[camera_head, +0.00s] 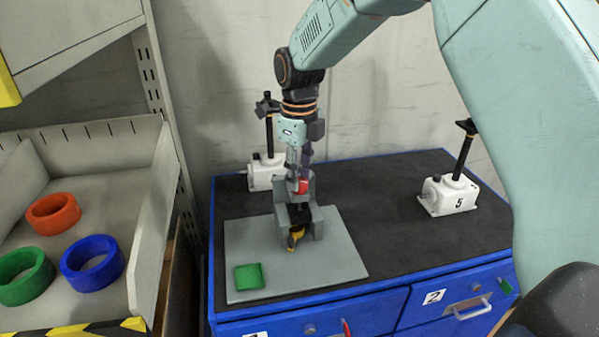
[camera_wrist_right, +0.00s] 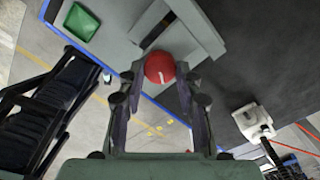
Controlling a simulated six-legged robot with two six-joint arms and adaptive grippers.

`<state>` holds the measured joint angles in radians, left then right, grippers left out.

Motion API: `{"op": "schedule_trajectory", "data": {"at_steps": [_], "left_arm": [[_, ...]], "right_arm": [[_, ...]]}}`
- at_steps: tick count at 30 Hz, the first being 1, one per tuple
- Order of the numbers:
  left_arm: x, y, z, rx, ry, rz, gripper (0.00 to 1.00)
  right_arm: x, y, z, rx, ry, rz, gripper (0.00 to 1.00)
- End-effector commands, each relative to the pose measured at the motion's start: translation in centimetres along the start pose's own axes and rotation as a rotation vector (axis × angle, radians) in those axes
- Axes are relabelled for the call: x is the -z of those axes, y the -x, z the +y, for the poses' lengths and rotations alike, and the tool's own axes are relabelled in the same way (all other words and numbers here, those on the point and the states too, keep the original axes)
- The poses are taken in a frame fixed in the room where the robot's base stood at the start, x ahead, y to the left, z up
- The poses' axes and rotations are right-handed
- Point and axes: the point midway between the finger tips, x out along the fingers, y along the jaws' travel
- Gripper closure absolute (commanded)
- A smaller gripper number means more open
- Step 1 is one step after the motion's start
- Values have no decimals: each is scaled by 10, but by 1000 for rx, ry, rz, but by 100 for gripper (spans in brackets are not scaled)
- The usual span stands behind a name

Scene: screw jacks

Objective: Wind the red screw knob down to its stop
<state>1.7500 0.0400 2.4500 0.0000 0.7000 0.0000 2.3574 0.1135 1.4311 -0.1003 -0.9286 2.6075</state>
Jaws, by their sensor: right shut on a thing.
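The red screw knob (camera_head: 302,187) sits at the top of a grey screw-jack fixture (camera_head: 318,222) on a grey plate (camera_head: 345,262). In the right wrist view the red knob (camera_wrist_right: 159,67) is round, with a small white mark on it. My right gripper (camera_head: 300,178) comes down from above, and its fingers (camera_wrist_right: 157,82) are shut on the knob from both sides. The screw below the knob is mostly hidden, and a small yellow-and-black part (camera_head: 295,238) shows at the fixture's front. My left gripper is not in view.
A green square tray (camera_head: 249,277) lies on the plate's front left. White screw jacks stand behind (camera_head: 262,172) and at the right (camera_head: 449,194) of the dark-topped blue cabinet (camera_head: 390,190). A grey bin (camera_head: 150,215) at left holds orange, green and blue rings.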

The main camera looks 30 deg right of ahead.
Motion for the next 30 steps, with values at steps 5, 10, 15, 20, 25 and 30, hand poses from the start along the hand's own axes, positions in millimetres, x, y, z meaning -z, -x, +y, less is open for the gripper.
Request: {"op": "schedule_trajectory", "data": {"at_steps": [5,10,15,20,25,30], "left_arm": [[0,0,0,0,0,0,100],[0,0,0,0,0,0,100],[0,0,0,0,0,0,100],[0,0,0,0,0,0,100],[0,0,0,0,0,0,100],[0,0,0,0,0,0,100]], "right_arm": [[-4,6,-3,9,-144,-16,97],[-4,6,-3,9,-250,-16,97],[-4,6,-3,8,-325,-16,97],[-4,6,-3,8,-364,-17,97],[-4,6,-3,8,-382,-17,97],[-4,6,-3,8,-383,-17,97]]}}
